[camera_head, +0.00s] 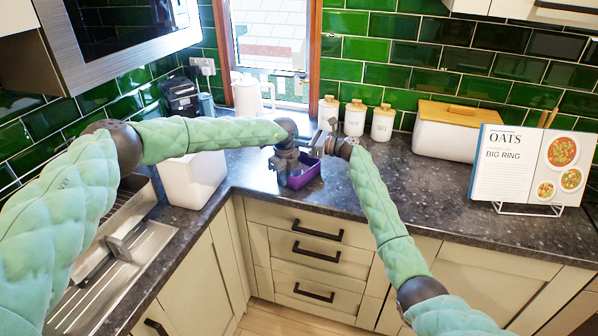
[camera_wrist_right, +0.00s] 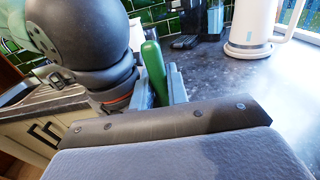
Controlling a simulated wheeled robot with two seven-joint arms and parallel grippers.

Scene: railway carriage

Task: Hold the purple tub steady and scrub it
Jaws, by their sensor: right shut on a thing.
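The purple tub (camera_head: 307,172) stands on the dark counter near its front edge, in the corner in the head view. My left gripper (camera_head: 291,178) points down at the tub's left side and hides part of it. Whether its jaws are closed on the wall cannot be told. My right gripper (camera_head: 325,143) is just above and behind the tub's right side. The tub is not visible in that view.
A white bin (camera_head: 192,180) stands left of the tub, beside a metal sink (camera_head: 120,260). A white kettle (camera_head: 250,97), white canisters (camera_head: 355,118), a bread bin (camera_head: 447,132) and an open cookbook (camera_head: 530,165) stand behind and to the right. The counter right of the tub is clear.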

